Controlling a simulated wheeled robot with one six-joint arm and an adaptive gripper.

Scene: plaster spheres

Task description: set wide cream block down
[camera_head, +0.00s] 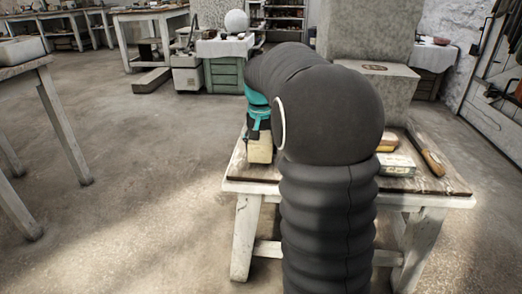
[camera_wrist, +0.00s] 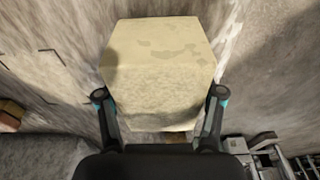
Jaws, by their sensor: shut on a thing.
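The wide cream block (camera_wrist: 160,60) fills the upper middle of the wrist view, with a fingertip against each side. My gripper (camera_wrist: 162,94) is shut on it. In the head view the cream block (camera_head: 260,151) hangs under the teal part of my gripper, at the left side of the white-legged worktable (camera_head: 238,184). I cannot tell from this view whether the block's underside touches the tabletop. My dark arm hides much of the table's middle.
A pale green-and-white box (camera_head: 397,165), a yellowish item (camera_head: 387,142) and a wooden-handled tool (camera_head: 431,161) lie on the table's right side. A large stone block (camera_head: 385,92) stands behind. Open floor lies to the left.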

